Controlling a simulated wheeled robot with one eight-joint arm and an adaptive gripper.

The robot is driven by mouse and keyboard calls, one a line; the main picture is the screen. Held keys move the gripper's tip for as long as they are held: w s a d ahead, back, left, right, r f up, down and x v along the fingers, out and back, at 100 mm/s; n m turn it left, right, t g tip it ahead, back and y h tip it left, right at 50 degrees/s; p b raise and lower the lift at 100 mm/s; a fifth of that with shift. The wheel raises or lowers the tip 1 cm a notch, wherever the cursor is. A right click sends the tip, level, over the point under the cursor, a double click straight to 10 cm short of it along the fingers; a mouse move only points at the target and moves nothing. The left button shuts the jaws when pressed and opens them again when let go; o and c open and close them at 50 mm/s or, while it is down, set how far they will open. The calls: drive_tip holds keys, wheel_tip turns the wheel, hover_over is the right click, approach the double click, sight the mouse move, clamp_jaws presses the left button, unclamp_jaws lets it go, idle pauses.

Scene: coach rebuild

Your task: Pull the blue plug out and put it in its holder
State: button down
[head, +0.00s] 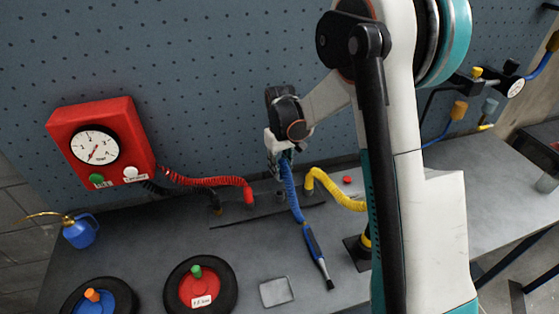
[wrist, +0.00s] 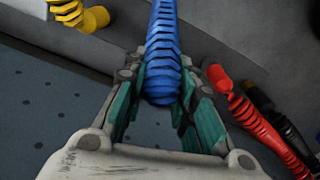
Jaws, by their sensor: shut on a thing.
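My gripper (head: 279,152) is over the back of the grey bench, near the pegboard, between the red and yellow coiled cords. In the wrist view the two green-padded fingers of my gripper (wrist: 161,112) are closed around the rounded end of the ribbed blue plug (wrist: 162,78). In the head view the blue plug's coiled cord (head: 291,190) runs down from the fingers toward the bench. The fingers cover the plug's end there, so I cannot tell whether it is still in a socket. I cannot make out which part is its holder.
A red gauge box (head: 125,125) stands at left. Red (head: 222,181), black (head: 205,205) and yellow (head: 340,195) cords lie beside the gripper.

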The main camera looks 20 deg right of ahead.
drive_tip(key=shift+a+f, duration=0.25)
drive_tip(key=shift+f+b, duration=1.25)
drive_tip(key=shift+f, duration=1.1)
drive_tip(key=shift+f+b, duration=1.35)
drive_tip(key=shift+f, duration=0.2)
drive_tip(key=c, duration=1.2)
unclamp_jaws()
drive_tip(key=shift+c, duration=0.2)
